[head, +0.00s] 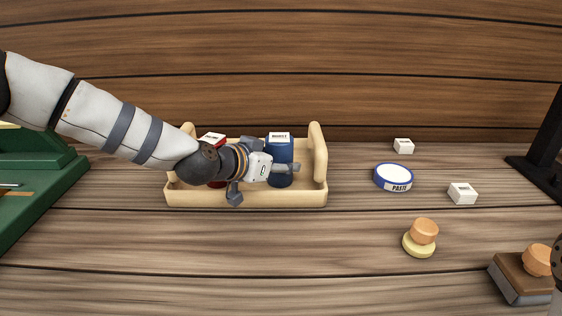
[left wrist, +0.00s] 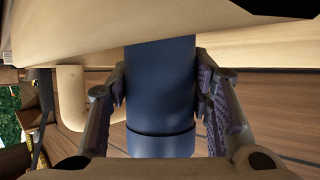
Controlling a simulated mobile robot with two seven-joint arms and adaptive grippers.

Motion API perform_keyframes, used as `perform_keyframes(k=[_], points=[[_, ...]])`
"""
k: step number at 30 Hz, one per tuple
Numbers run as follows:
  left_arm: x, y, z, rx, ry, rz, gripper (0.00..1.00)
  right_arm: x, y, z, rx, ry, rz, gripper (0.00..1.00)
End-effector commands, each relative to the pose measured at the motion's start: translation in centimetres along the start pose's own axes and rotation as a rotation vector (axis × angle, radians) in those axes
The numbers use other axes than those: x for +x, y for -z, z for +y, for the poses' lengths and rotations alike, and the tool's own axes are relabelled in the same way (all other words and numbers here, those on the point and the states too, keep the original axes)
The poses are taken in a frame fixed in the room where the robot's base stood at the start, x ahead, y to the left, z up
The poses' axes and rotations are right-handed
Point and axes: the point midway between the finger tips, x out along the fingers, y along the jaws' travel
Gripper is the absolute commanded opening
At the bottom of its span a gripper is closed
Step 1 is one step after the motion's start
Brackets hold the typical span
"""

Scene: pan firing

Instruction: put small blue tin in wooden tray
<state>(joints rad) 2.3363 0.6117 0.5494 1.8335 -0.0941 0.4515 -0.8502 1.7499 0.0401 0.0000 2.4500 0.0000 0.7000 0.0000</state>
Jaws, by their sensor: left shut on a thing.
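The blue tin (head: 280,148) is a dark blue cylinder with a white label on top. It stands upright at the right part of the wooden tray (head: 245,199), within its outline. My left gripper (head: 283,167) is shut on the blue tin, with one finger on each side of it in the left wrist view (left wrist: 160,90). The tray's pale wall crosses the top of that view. I cannot tell whether the tin rests on the tray floor.
A red tin (head: 213,138) stands in the tray's left part, mostly behind my left arm. To the right are a paste tin (head: 393,177), white boxes (head: 403,146) (head: 462,193), a round-knobbed yellow piece (head: 420,242) and a brush-like block (head: 520,280). The front middle bench is clear.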

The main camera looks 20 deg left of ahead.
Motion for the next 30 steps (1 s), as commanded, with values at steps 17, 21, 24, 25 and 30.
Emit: perform_keyframes(k=[17, 21, 24, 25, 30], points=[[0.1, -0.1, 0.1, 0.001, 0.0, 0.005, 0.67, 0.1, 0.0, 0.0, 0.0, 0.0, -0.001, 0.53], [0.1, -0.1, 0.1, 0.001, 0.0, 0.005, 0.67, 0.1, 0.0, 0.0, 0.0, 0.0, -0.001, 0.53], [-0.1, 0.3, 0.1, 0.002, 0.001, 0.008, 0.67, -0.1, 0.1, 0.0, 0.0, 0.0, 0.003, 0.53], [-0.3, 0.5, 0.1, 0.003, 0.001, 0.009, 0.67, -0.2, 0.1, 0.0, 0.0, 0.0, 0.007, 0.53], [-4.0, 1.2, 0.1, 0.005, 0.002, 0.02, 0.67, -1.8, 1.3, -0.1, -0.001, 0.002, 0.06, 0.53]])
